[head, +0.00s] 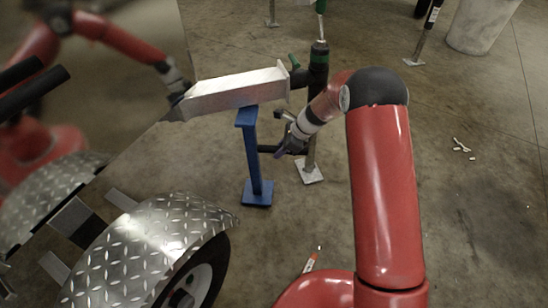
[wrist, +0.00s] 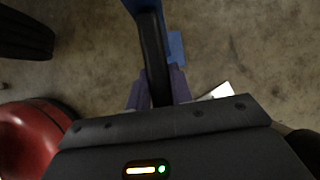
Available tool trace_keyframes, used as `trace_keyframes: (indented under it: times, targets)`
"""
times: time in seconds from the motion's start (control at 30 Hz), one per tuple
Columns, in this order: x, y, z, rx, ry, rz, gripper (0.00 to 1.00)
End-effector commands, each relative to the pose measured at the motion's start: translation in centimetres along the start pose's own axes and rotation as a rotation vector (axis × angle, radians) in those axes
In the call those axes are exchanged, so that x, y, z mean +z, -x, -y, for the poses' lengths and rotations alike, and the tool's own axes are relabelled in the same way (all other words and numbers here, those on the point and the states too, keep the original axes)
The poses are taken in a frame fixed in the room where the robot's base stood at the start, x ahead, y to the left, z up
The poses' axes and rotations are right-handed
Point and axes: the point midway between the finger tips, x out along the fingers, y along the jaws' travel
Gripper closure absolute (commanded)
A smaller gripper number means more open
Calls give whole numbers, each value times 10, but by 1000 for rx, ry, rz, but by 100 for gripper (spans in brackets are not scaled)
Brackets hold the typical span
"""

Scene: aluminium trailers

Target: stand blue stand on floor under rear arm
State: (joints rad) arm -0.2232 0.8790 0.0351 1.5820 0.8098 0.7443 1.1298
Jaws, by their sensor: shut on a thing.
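The blue stand (head: 254,160) is upright in the head view, with a square foot and a small top plate. Its top plate meets the lower edge of the aluminium arm (head: 235,91) in the picture. I cannot tell whether they touch. Its foot is at or very near the floor; a gap cannot be made out. My gripper (head: 284,148) is to the right of the stand, shut on the stand's black side bar. In the wrist view, my gripper (wrist: 158,88) has the black bar (wrist: 153,50) between its fingers, and part of the blue stand (wrist: 175,47) shows beyond.
A fender of tread plate over a wheel (head: 150,250) stands at front left. A shiny panel (head: 130,60) reflects my red arm. A jack post with a square foot (head: 311,171) stands just behind my gripper. A pale bin (head: 482,25) is at back right. Floor at right is mostly clear.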

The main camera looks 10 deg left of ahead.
Motion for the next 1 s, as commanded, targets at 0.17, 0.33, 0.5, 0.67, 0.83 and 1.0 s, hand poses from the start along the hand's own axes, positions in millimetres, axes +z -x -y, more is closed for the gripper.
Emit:
trace_keyframes:
  times: [0.17, 0.33, 0.5, 0.67, 0.83, 1.0]
  targets:
    - [1, 5, 14, -4, 2, 9, 100]
    - [-2, 7, 20, -4, 3, 8, 100]
    - [-7, 10, 36, -5, 2, 9, 100]
    - [-11, 13, 47, -4, 3, 9, 100]
    - [-16, 5, 47, -2, 2, 8, 100]
    - [-18, 1, 46, -2, 2, 7, 100]
